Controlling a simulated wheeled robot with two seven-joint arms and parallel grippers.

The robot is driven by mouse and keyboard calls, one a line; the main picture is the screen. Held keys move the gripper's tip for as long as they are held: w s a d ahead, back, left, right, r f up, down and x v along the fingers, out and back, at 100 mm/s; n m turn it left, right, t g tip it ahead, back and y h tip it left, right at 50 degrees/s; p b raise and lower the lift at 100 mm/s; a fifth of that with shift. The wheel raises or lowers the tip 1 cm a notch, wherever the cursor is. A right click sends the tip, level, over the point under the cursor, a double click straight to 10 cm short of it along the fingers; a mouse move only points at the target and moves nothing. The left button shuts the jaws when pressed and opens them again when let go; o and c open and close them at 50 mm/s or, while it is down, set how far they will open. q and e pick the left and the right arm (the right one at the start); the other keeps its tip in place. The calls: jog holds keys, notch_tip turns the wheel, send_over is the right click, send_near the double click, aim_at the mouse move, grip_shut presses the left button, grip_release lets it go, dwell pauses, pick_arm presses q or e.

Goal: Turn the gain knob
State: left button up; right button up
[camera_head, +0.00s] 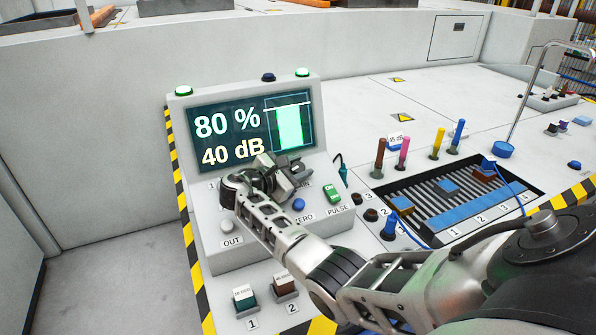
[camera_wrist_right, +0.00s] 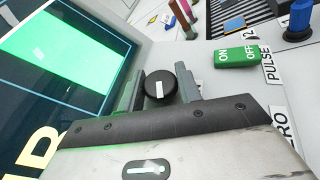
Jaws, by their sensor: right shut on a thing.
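The gain knob (camera_wrist_right: 161,86) is round and black with a white pointer mark, and shows in the right wrist view between the two fingers of my right gripper (camera_wrist_right: 165,88). The right gripper is shut on the knob. In the head view the right gripper (camera_head: 288,172) is at the panel below the screen and hides the knob and part of its label. The screen (camera_head: 222,138) reads 80 % and 40 dB, with a green bar at its right. My left gripper is not in view.
A green ON/OFF switch (camera_head: 331,194) marked PULSE sits right of the gripper, also in the wrist view (camera_wrist_right: 236,56). A blue button (camera_head: 298,205) marked ZERO and a white button (camera_head: 227,226) marked OUT are nearby. A slotted tray (camera_head: 432,177) lies at right.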

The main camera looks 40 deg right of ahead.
jog(key=shift+m+g, duration=0.5)
jog(key=shift+g, duration=0.2)
jog(key=shift+y+b, duration=0.3)
jog(key=o, duration=0.6)
jog(key=shift+o, duration=0.2)
jog(key=b+v, duration=0.1)
jog(key=v, duration=1.5)
jog(key=shift+w+f, duration=0.1)
jog(key=shift+w, duration=0.05)
